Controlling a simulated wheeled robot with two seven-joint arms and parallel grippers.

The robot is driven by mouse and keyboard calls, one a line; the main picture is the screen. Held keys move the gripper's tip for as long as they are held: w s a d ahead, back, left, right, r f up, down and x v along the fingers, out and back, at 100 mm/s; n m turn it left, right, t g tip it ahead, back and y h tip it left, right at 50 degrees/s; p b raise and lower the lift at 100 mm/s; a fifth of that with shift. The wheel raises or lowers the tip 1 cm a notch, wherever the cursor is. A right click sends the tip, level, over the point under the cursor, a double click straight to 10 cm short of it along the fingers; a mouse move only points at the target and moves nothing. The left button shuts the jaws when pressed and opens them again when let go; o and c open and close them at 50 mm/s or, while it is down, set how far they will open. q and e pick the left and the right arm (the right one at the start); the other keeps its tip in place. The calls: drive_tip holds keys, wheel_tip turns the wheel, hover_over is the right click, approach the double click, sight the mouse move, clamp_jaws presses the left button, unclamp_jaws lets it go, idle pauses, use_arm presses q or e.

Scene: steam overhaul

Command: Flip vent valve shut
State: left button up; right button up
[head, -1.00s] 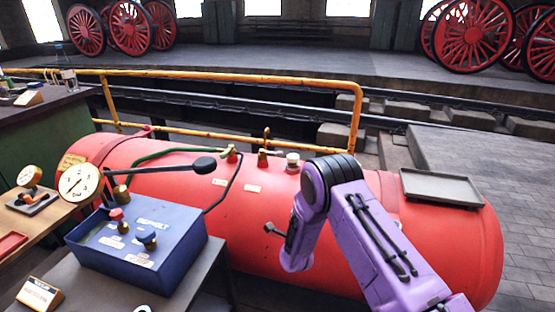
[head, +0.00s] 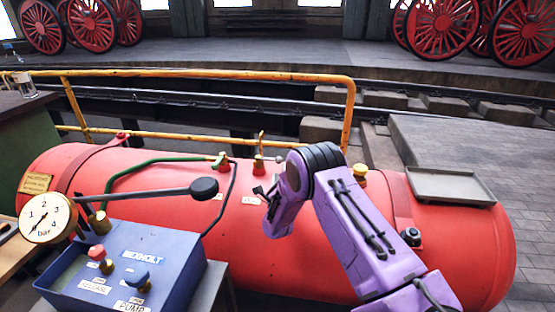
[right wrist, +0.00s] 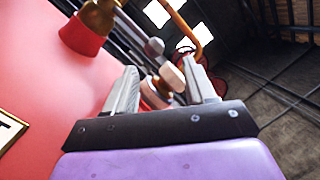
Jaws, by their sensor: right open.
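A brass fitting on a red base (head: 258,163), with a thin yellow lever standing upright, sits on top of the red boiler (head: 130,240); I take it for the vent valve. A grey knob (head: 280,158) shows just right of it, partly against my arm. My right gripper (head: 262,194) is open and empty, in front of and below the fitting. In the right wrist view, a brass fitting with a red base (right wrist: 88,30) is at upper left, and pale round knobs (right wrist: 170,76) show between or beyond the open fingers (right wrist: 162,72); contact cannot be told. My left gripper is out of view.
A green hose runs to another brass fitting (head: 221,162). A blue pump box (head: 130,265) with a long black-knobbed handle (head: 204,189) and a pressure gauge (head: 47,218) stands at left. A grey tray (head: 450,186) lies on the boiler's right end. A yellow railing (head: 200,73) runs behind.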

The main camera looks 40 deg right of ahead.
sight(279, 163)
drive_tip(key=x, duration=0.4)
drive_tip(key=w+x, duration=0.1)
drive_tip(key=x, duration=0.1)
drive_tip(key=shift+w+a, duration=0.1)
drive_tip(key=shift+a, duration=0.15)
drive_tip(key=shift+w+d+r, duration=0.15)
drive_tip(key=shift+w+d, duration=0.05)
drive_tip(key=shift+d, duration=0.1)
clamp_jaws()
